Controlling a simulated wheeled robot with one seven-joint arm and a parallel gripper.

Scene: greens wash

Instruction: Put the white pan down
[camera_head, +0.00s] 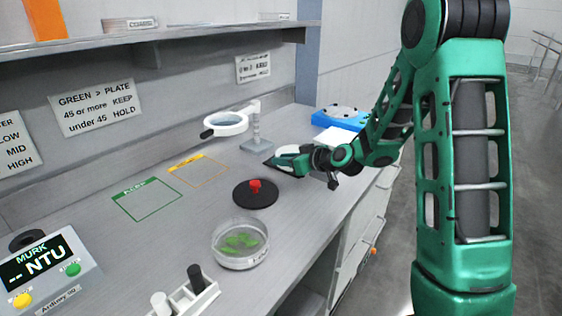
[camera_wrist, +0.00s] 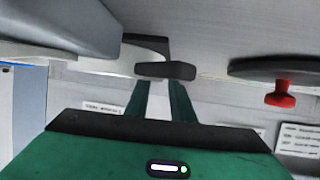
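No object is clearly a white pan. The nearest match is a round, pale-rimmed dish (camera_head: 240,258) with green leaves (camera_head: 239,241) in it. It sits level on the counter at the front in the head view. My gripper (camera_head: 269,163) is low over the counter, behind and right of that dish and apart from it. In the wrist view, my gripper (camera_wrist: 164,72) shows two green fingers running to one dark block at the tips. I cannot tell whether that block is the pads or something held. No pan shows at the fingers.
A black disc with a red knob (camera_head: 255,186) lies near my gripper. A white ring on a stand (camera_head: 228,117) is behind it; a blue device (camera_head: 341,124) is farther back. Green (camera_head: 147,201) and orange (camera_head: 199,171) outlined squares are empty. A meter (camera_head: 50,270) and tube rack (camera_head: 187,300) are front left.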

